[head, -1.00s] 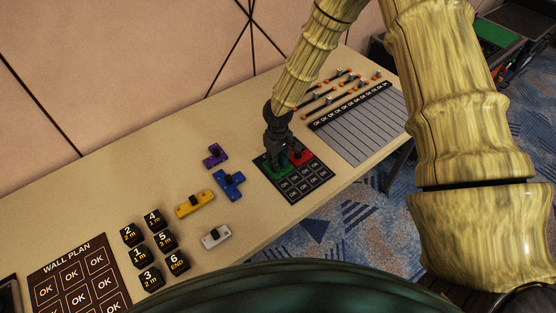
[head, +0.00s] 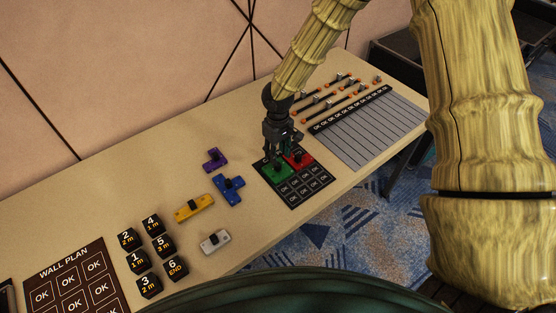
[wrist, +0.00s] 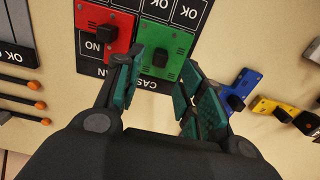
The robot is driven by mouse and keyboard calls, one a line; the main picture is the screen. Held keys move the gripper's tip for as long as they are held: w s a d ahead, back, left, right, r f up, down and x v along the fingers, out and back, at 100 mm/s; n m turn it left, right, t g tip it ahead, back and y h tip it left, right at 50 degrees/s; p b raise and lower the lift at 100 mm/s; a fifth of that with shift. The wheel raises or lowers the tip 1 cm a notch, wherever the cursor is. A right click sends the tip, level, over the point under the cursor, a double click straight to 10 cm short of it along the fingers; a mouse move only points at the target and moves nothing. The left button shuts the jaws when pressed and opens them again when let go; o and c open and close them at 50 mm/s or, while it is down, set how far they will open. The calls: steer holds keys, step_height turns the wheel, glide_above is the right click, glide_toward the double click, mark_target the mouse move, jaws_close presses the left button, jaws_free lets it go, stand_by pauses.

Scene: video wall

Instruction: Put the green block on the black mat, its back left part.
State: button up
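The green block (head: 280,174), a flat plate with a black knob, lies on the back left part of the black mat (head: 318,194). In the wrist view the green block (wrist: 174,38) lies just beyond my fingertips, with its black knob in line with the gap between them. My gripper (wrist: 158,78) is open, its two teal-padded fingers apart with nothing held between them. In the head view my gripper (head: 280,156) is just above the green block and hides part of it.
A red block (head: 303,161) lies right beside the green one on the mat. Purple (head: 214,159), blue (head: 229,188), yellow (head: 194,208) and white (head: 215,241) blocks lie to the left. A grey lined board (head: 370,125) and slim rods lie to the right.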

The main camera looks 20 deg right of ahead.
steer(key=shift+r+b, duration=0.4)
steer(key=shift+r, duration=2.5)
